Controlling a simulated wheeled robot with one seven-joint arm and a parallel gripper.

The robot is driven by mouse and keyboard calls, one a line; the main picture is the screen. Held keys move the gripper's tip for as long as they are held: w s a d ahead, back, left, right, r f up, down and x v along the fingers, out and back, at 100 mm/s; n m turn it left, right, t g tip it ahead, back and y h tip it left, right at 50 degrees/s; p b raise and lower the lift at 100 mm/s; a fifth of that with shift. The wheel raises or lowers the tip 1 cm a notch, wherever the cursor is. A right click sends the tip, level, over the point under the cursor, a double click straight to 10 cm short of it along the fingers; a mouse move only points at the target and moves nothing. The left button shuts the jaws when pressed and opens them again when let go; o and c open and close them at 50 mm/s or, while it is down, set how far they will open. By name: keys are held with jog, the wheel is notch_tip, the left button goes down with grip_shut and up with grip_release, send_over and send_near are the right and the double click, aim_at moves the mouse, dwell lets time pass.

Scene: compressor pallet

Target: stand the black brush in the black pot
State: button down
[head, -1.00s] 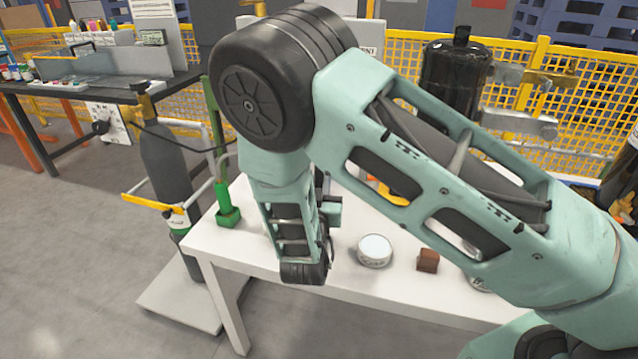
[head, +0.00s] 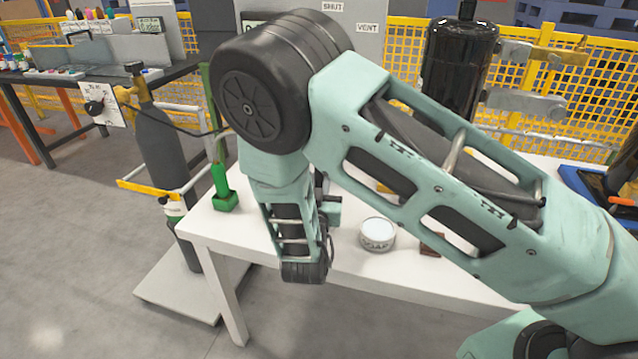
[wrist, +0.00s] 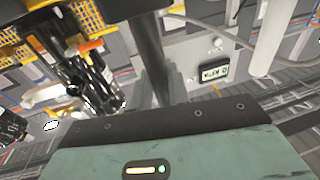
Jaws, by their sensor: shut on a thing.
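In the wrist view my gripper (wrist: 164,88) shows above its teal body, shut on a dark upright bar that seems to be the black brush (wrist: 148,42). In the head view my arm covers the gripper and the brush; the wrist hangs over the white table's front left part. I cannot make out the black pot in either view; it may be behind my arm.
The white table (head: 354,277) bears a green stand (head: 222,190), a round tin (head: 377,234), a brown block (head: 432,244) partly behind my arm, and a blue tray (head: 590,196). A black tank (head: 459,68) stands behind. A grey cylinder (head: 166,150) stands at left.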

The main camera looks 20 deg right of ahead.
jog(key=shift+f+b, duration=0.5)
jog(key=shift+f, duration=0.1)
jog(key=c, duration=1.3)
grip_release()
jog(key=shift+o, duration=0.2)
jog(key=b+v, duration=0.1)
jog(key=v, duration=1.6)
jog(key=shift+s+b, duration=0.2)
jog(key=shift+b, duration=0.2)
jog(key=shift+a, duration=0.1)
